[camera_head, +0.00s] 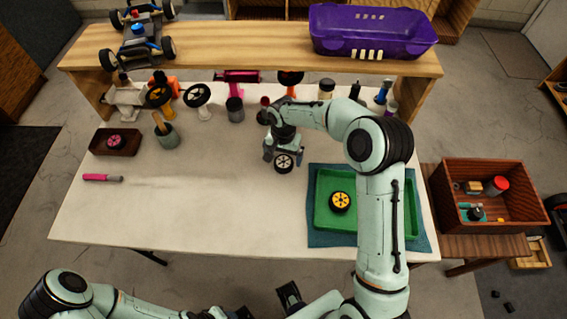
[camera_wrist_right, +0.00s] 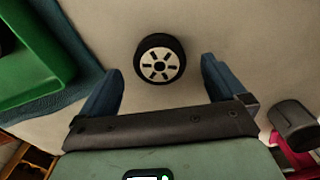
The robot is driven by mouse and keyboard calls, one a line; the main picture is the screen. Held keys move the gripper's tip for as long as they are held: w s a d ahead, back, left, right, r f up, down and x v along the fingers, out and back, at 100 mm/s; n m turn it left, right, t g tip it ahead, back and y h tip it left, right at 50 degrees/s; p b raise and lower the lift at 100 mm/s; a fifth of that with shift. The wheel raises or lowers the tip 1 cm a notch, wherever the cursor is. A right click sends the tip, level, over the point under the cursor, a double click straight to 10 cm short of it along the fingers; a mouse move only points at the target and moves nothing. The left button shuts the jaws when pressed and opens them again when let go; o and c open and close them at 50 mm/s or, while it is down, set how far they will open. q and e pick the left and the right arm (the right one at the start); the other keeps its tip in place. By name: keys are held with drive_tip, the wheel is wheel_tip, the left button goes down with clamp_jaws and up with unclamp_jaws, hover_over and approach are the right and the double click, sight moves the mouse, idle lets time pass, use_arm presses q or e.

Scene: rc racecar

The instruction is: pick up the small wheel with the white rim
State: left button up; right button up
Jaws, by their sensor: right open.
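The small wheel with the white rim (camera_head: 284,163) lies flat on the pale table, near its middle. It also shows in the right wrist view (camera_wrist_right: 159,62), with a black tyre and a slotted rim. My right gripper (camera_head: 282,153) is open above the wheel, one blue finger on either side of it. In the wrist view the wheel sits in the gap near the fingertips, and nothing is held. My left arm shows at the bottom left of the head view; the state of its jaws is unclear.
A green tray (camera_head: 322,216) with a yellow-rimmed wheel (camera_head: 340,202) lies on a blue mat to the right. A brown box (camera_head: 130,144) holds a pink-rimmed wheel. A wooden shelf (camera_head: 240,57) spans the back.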

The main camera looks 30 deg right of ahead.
sight(283, 164)
wheel_tip(283, 164, down, 3)
drive_tip(key=shift+d+r, duration=0.1)
drive_tip(key=c, duration=1.1)
drive_tip(key=shift+c, duration=0.2)
